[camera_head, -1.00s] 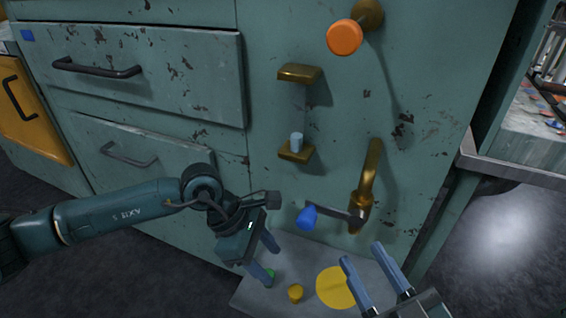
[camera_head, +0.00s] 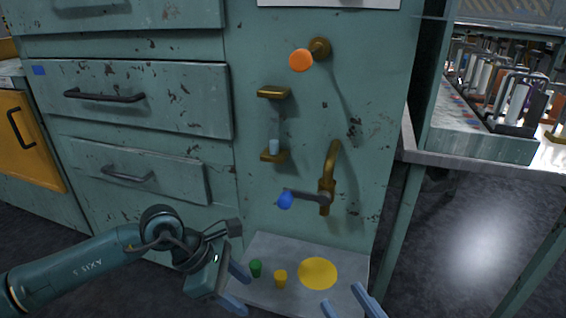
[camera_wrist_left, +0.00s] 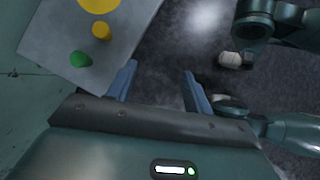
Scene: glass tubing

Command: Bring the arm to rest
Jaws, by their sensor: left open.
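My left gripper (camera_head: 238,287) hangs at the lower left of the head view, by the left edge of the grey plate. Its fingers are apart with nothing between them; the left wrist view shows this too (camera_wrist_left: 160,80). My right gripper (camera_head: 347,298) shows only its two separated fingers at the bottom edge, in front of the plate; its body is cut off. No object shows between those fingers.
Drawers (camera_head: 135,97) stand left.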

